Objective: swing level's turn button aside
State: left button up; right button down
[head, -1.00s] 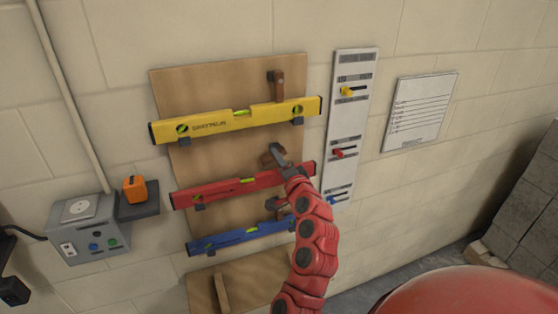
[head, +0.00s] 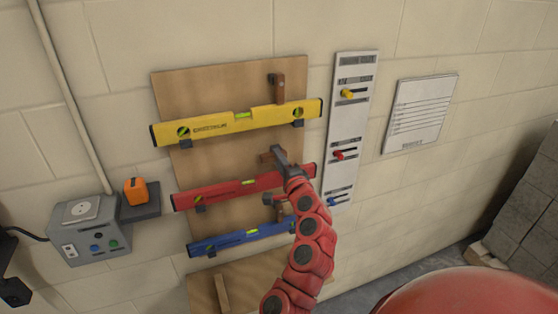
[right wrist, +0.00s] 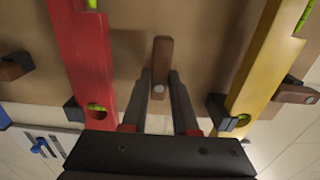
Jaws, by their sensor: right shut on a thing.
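The red level (head: 235,189) rests on brackets across the wooden board, between the yellow level (head: 225,124) and the blue level (head: 240,239). Its brown turn button (head: 265,157) lies about sideways above it, its free end pointing left; it also shows in the right wrist view (right wrist: 162,55), clear of the red level (right wrist: 82,55). My right gripper (head: 277,152) is shut on the turn button near its screw, with the dark fingers on either side in the right wrist view (right wrist: 160,88). My left gripper is not in view.
The yellow level's turn button (head: 277,85) stands upright with its lower end at that level. A white panel (head: 343,120) with coloured pegs and a paper sheet (head: 420,112) are on the wall at right. A grey socket box (head: 90,235) and orange item (head: 135,191) are at left.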

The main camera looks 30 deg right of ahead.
jog(key=c, duration=0.7)
grip_release()
jog(key=p+v, duration=0.9)
jog(key=v, duration=0.8)
jog(key=shift+s+a, duration=0.15)
